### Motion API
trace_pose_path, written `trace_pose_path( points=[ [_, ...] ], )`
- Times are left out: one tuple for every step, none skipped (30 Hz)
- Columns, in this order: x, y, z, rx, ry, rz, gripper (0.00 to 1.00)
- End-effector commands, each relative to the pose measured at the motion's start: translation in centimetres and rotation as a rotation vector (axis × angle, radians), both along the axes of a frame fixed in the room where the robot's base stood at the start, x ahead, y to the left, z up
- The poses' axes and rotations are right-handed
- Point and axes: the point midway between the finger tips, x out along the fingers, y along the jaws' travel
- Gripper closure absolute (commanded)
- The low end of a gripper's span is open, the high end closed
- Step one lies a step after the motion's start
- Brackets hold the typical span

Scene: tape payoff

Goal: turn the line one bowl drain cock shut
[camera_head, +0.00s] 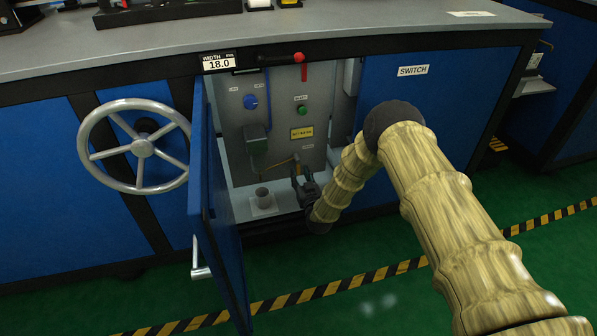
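Inside the open cabinet, a dark green bowl unit (257,138) hangs on the grey back panel. A thin brass-coloured lever (279,163), which looks like the drain cock handle, sticks out to the right below the bowl and slopes up toward my gripper. My gripper (297,170) is dark and small in the view, inside the cabinet at the right end of this lever. Its fingertips look very near the lever; I cannot tell whether they touch it. The finger gap is too small to read. A small grey cup (263,194) stands on the cabinet floor below the bowl.
The blue cabinet door (226,235) stands open to the left of the opening. A large handwheel (140,148) is further left. The panel carries a blue knob (250,102), a green button (302,110) and a yellow label (302,133). The counter (400,28) overhangs above.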

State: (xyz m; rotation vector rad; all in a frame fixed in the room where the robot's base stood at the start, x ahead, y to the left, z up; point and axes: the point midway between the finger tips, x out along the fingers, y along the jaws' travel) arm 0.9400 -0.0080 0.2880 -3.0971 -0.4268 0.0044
Motion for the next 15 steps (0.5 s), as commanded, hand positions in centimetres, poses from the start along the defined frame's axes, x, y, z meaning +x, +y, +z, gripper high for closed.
trace_pose_path(
  points=[
    [-0.9,-0.3,0.0,-0.001,0.003,0.000,0.64],
    [-1.5,-0.4,0.0,-0.001,0.002,0.000,0.64],
    [-2.2,-0.6,0.0,-0.001,0.002,0.000,0.64],
    [-2.8,-0.8,0.0,-0.001,0.003,0.000,0.64],
    [-3.3,-0.9,0.0,-0.001,0.002,0.000,0.64],
    [-4.0,-1.1,0.0,0.000,0.003,0.000,0.64],
    [-4.5,-1.2,0.0,0.000,0.002,0.000,0.64],
    [-5.0,-1.3,0.0,0.000,0.003,0.001,0.64],
    [-5.5,-1.5,0.0,0.000,0.002,0.000,0.64],
    [-6.0,-1.6,0.0,0.000,0.002,0.000,0.64],
    [-6.3,-1.7,0.0,0.000,0.002,0.000,0.64],
    [-6.8,-1.9,0.0,0.000,0.002,0.000,0.64],
    [-7.1,-1.9,0.0,0.001,0.001,0.000,0.64],
    [-7.3,-2.0,0.0,0.001,0.001,0.000,0.64],
    [-7.6,-2.1,0.0,0.001,0.001,0.000,0.64]
  ],
)
